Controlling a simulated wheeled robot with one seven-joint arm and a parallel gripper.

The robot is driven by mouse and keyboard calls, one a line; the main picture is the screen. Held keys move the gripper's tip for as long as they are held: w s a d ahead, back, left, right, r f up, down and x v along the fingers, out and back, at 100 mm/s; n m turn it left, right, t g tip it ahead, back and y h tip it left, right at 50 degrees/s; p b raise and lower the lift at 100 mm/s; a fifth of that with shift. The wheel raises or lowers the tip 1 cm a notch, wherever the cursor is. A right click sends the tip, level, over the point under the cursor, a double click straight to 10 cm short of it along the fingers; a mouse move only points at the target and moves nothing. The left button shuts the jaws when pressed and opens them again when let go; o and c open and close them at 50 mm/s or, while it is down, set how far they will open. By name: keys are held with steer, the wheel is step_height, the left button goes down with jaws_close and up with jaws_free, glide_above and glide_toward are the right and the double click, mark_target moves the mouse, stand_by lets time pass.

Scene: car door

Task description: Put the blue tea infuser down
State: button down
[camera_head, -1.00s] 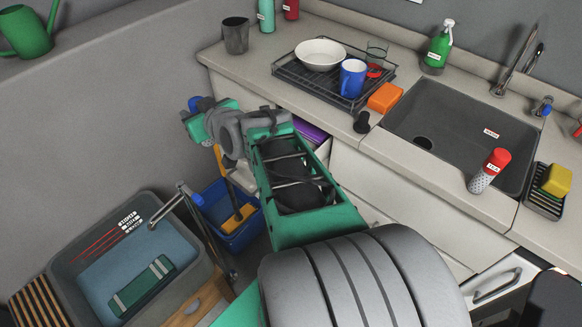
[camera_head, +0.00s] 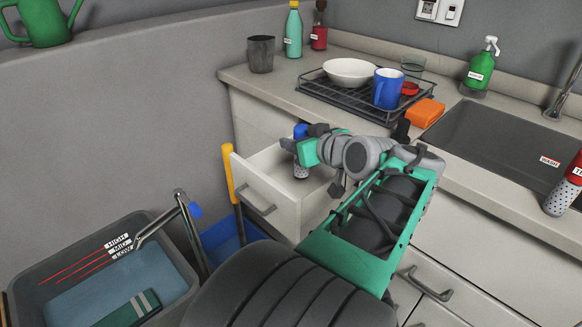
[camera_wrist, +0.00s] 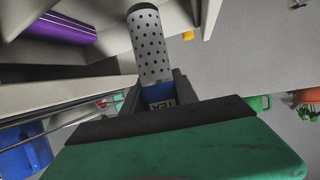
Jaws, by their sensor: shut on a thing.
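My gripper (camera_head: 300,150) is shut on the blue tea infuser, which has a blue cap and a pale, perforated metal body (camera_head: 301,171). In the head view the infuser looks upright, cap up, in front of or over the open drawer (camera_head: 262,190). I cannot tell whether its lower end touches anything. In the wrist view the perforated body (camera_wrist: 150,45) sticks out beyond my gripper (camera_wrist: 160,88), whose fingers clasp the blue labelled part. A similar infuser with a red cap (camera_head: 562,192) stands by the sink at the right.
A purple thing (camera_wrist: 58,28) shows in the wrist view. The counter above the drawer holds a dish rack (camera_head: 330,101) with a white bowl and blue mug, an orange block (camera_head: 425,113) and a dark cup (camera_head: 260,54). A grey tub (camera_head: 60,250) stands lower left.

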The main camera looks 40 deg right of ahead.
steer(key=shift+w+d+f+b, duration=0.4)
steer(key=shift+w+f, duration=0.6)
steer(key=shift+f, duration=0.65)
steer(key=shift+w+d+f+b, duration=0.45)
steer(key=shift+w+f, duration=0.6)
steer(key=shift+f, duration=0.65)
steer(key=shift+w+d+f+b, duration=0.25)
steer(key=shift+w+f+b, duration=0.25)
steer(key=shift+w+f, duration=0.85)
steer(key=c, duration=0.9)
jaws_free()
steer(key=shift+s+f, duration=0.25)
steer(key=shift+s, duration=0.1)
steer(key=shift+c, duration=0.2)
steer(key=shift+s+r, duration=0.25)
steer(key=shift+r, duration=0.05)
steer(key=p+v, duration=0.2)
steer(key=v, duration=0.9)
steer(key=shift+s, duration=0.2)
steer(key=shift+a+r, duration=0.1)
